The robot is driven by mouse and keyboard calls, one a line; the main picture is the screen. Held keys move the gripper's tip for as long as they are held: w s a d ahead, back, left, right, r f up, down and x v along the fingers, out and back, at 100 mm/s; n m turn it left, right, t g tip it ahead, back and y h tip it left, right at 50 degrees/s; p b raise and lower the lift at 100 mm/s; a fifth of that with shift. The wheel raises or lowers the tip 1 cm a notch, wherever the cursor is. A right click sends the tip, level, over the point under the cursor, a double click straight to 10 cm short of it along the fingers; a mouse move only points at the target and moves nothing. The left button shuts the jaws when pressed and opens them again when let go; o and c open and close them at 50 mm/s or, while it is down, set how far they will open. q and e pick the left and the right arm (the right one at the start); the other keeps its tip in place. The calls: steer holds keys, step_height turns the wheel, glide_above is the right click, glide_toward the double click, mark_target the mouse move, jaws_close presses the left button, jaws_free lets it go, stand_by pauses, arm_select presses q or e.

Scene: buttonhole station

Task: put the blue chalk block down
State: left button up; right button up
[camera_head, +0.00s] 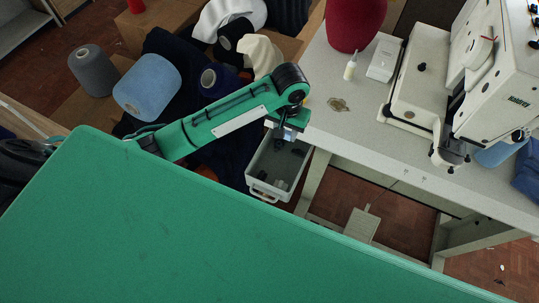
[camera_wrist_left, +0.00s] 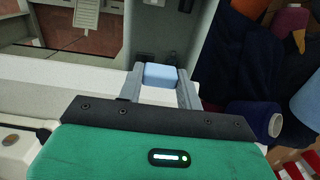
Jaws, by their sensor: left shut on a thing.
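The blue chalk block (camera_wrist_left: 160,75) is a small light-blue piece held between the two fingertips in the left wrist view. My left gripper (camera_wrist_left: 160,82) is shut on it, one grey finger on each side. In the head view my left gripper (camera_head: 286,132) hangs from the green arm at the left edge of the table, above the open grey drawer. My right gripper is not in view.
The grey drawer (camera_head: 256,184) holds a few small dark and pale items. The worktable (camera_head: 335,128) carries a sewing machine (camera_head: 490,95), a small glue bottle (camera_head: 350,68), a brass-coloured piece (camera_head: 339,104) and a red cone (camera_head: 354,22).

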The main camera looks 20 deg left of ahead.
mark_target(282, 168)
arm_select(q)
step_height(282, 168, down, 20)
steer(key=shift+r+p, duration=0.1)
steer(key=shift+p, duration=0.3)
steer(key=o, duration=1)
steer(key=shift+f, duration=0.2)
steer(key=shift+c, duration=0.2)
steer(key=shift+r, duration=0.15)
step_height(282, 168, up, 12)
steer(key=shift+s+d, duration=0.1)
steer(key=shift+d, duration=0.05)
